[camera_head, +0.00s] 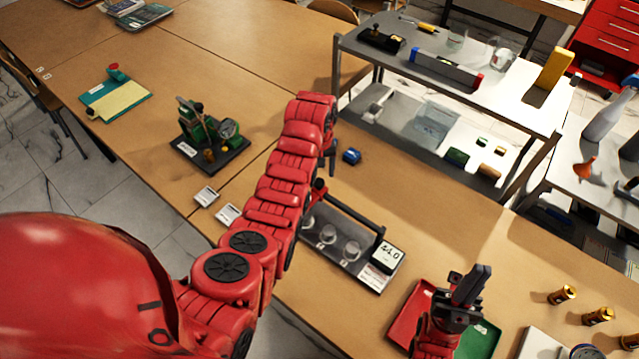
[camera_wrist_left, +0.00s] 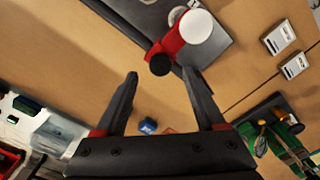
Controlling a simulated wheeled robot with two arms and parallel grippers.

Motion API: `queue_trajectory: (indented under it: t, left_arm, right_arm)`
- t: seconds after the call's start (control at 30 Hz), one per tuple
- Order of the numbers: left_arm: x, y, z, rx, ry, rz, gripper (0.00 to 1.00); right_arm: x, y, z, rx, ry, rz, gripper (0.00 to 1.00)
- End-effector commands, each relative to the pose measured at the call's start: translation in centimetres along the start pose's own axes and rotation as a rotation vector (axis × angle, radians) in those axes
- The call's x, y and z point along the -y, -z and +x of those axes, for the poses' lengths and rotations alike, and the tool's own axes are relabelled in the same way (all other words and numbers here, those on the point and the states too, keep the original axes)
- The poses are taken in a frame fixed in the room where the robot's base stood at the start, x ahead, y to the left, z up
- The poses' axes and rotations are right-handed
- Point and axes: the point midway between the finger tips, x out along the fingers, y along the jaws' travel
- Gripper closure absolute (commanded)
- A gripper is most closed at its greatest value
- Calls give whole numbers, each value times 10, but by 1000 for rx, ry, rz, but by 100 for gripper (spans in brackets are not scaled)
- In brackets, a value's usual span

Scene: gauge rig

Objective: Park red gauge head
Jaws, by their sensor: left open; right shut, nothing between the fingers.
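The red gauge head (camera_wrist_left: 172,44), with a white round face and a black knob, sits at the dark rig in the left wrist view. In the head view a bit of red (camera_head: 320,186) shows at the end of the rig's black bar, mostly behind my left arm. The rig base (camera_head: 335,247) carries round discs and a display reading about 44.0 (camera_head: 388,257). My left gripper (camera_wrist_left: 161,74) is open and empty, pointing towards the gauge head, whose knob appears between the fingertips; contact cannot be told. My right gripper (camera_head: 470,285) is shut and empty above a red-and-green tray (camera_head: 405,314).
A small blue object (camera_head: 351,156) lies behind the rig. A green device on a black base (camera_head: 210,150) and white cards (camera_head: 206,196) are at left. A shelf cart (camera_head: 470,80) borders the table's far side.

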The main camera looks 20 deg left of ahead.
Motion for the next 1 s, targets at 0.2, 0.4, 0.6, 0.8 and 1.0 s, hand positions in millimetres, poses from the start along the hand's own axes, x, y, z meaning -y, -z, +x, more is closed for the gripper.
queue_trajectory:
  t: [0.2,0.4,0.6,0.8,1.0]
  left_arm:
    - [-1,1,22,-1,-1,1,28]
    - [-1,1,35,-4,-2,2,28]
    - [-1,0,38,-3,-1,2,28]
    - [-1,0,38,-3,-1,2,37]
    - [-1,0,38,-3,-1,2,73]
  right_arm:
    - [-1,3,17,-1,0,0,100]
    - [-1,4,20,-1,0,0,100]
    - [-1,4,20,-1,0,0,100]
    - [-1,4,20,-1,0,0,100]
    - [-1,4,20,-1,0,0,100]
